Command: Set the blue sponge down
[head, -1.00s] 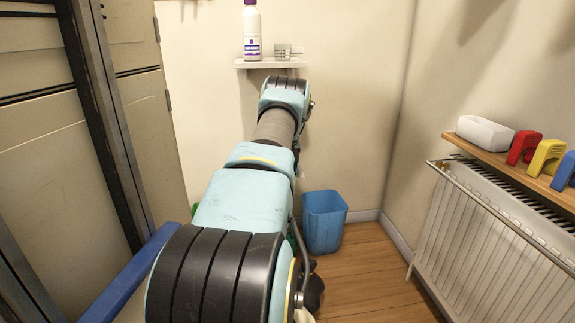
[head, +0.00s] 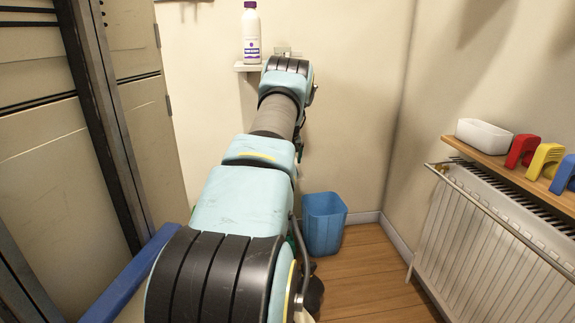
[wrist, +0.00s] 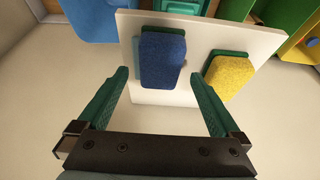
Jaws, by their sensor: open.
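The blue sponge (wrist: 163,60), with a green layer at its edge, lies on a white board or shelf (wrist: 150,97) in the wrist view. My gripper (wrist: 158,73) is open, with one teal finger to each side of the sponge. Gaps show between the fingers and the sponge. In the head view my arm hides the gripper and the sponge.
A yellow sponge (wrist: 229,77) lies close to the right finger. In the head view, a white bottle (head: 250,35) stands on a small wall shelf (head: 244,68). A blue bin (head: 324,222) is on the floor, and a radiator (head: 490,235) stands right.

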